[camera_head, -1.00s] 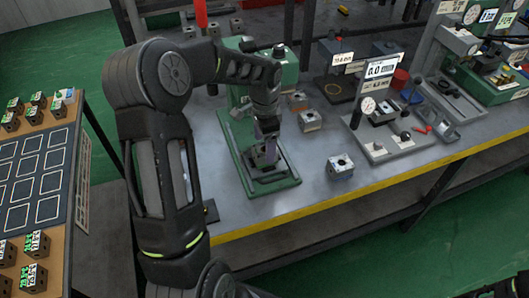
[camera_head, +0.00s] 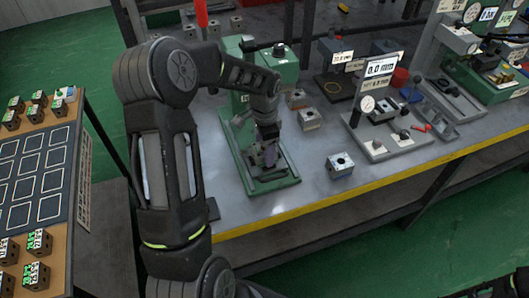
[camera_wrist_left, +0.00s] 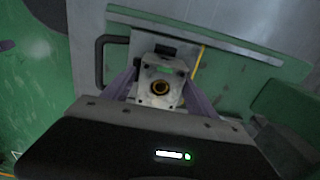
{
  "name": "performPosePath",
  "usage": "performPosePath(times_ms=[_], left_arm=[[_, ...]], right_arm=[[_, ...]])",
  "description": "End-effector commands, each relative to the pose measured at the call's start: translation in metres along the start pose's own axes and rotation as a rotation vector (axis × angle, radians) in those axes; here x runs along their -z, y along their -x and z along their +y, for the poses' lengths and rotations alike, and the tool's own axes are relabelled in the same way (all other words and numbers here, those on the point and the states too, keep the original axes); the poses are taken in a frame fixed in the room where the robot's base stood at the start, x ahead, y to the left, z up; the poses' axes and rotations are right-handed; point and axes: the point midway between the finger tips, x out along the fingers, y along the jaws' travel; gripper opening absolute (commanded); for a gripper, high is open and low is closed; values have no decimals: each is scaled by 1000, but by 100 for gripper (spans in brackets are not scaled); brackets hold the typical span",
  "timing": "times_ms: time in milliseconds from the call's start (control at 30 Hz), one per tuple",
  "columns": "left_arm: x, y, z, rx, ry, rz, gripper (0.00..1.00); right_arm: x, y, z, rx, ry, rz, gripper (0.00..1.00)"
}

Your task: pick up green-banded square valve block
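A square grey metal valve block (camera_wrist_left: 162,84) with a dark, brass-ringed round hole sits between the fingers of my left gripper (camera_wrist_left: 160,90) in the left wrist view. The fingers lie close along both its sides; I cannot tell whether they press on it. My right gripper is not in view.
Other blocks stand on the grey bench (camera_head: 300,190): one nearer the front edge (camera_head: 340,166) and one farther back (camera_head: 310,120). A gauge stand with a display (camera_head: 378,75) is to the right. A table with a marked board (camera_head: 40,170) and green-labelled blocks (camera_head: 37,242) is at left.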

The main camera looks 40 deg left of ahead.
Motion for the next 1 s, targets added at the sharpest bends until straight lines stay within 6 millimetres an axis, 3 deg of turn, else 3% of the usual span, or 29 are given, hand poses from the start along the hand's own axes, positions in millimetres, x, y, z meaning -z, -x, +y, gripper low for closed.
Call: performPosePath(times_ms=[800,1000], left_arm=[[0,0,0,0,0,0,0],[0,1,0,1,0,1,0]], right_arm=[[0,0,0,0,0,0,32],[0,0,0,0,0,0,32]])
